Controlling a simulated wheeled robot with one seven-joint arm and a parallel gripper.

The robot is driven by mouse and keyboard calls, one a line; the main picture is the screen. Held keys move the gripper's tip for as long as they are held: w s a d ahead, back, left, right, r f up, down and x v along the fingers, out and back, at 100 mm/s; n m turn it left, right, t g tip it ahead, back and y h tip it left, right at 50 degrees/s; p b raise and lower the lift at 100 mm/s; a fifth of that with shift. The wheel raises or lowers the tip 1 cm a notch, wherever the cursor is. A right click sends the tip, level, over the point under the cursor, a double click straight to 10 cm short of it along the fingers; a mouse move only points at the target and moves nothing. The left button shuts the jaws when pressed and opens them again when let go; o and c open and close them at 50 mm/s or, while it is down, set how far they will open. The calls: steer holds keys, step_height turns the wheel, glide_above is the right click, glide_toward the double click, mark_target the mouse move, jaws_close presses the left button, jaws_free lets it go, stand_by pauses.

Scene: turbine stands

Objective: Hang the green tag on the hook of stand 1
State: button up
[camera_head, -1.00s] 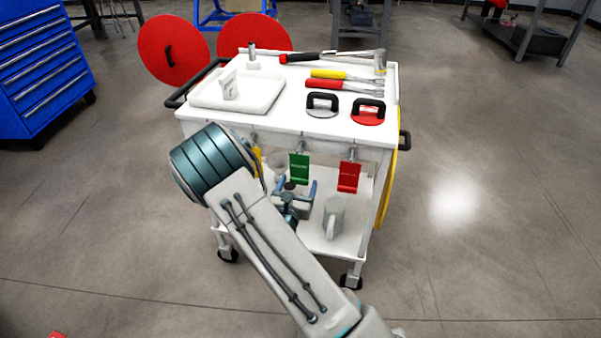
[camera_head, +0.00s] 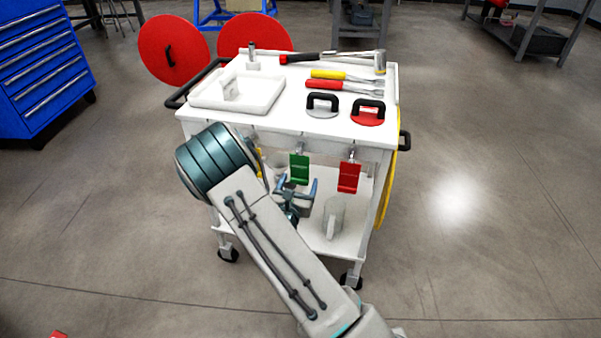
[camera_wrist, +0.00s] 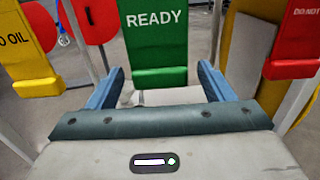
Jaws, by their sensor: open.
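The green tag (camera_head: 299,169) hangs from the front edge of the white cart, between a yellow tag and a red tag. In the wrist view the green tag (camera_wrist: 155,45) reads "READY" and hangs upright between the two blue fingers. My gripper (camera_head: 298,188) is open just below and in front of the tag in the head view; in the wrist view my gripper (camera_wrist: 160,85) has one finger on each side of the tag, with gaps showing. The tag's top is out of the wrist view. Stand 1 and its hook cannot be identified here.
The red tag (camera_head: 349,177) hangs to the right and the yellow tag (camera_wrist: 26,45) to the left. The cart top (camera_head: 290,122) holds a tray, tools and two black-handled pieces. A pale mug (camera_head: 334,216) stands on the lower shelf. Open floor lies to the right.

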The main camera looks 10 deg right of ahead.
steer(key=c, duration=1.4)
steer(key=shift+c, duration=0.2)
steer(key=shift+s+a, duration=0.3)
steer(key=shift+s, duration=0.3)
steer(key=shift+v, duration=1.25)
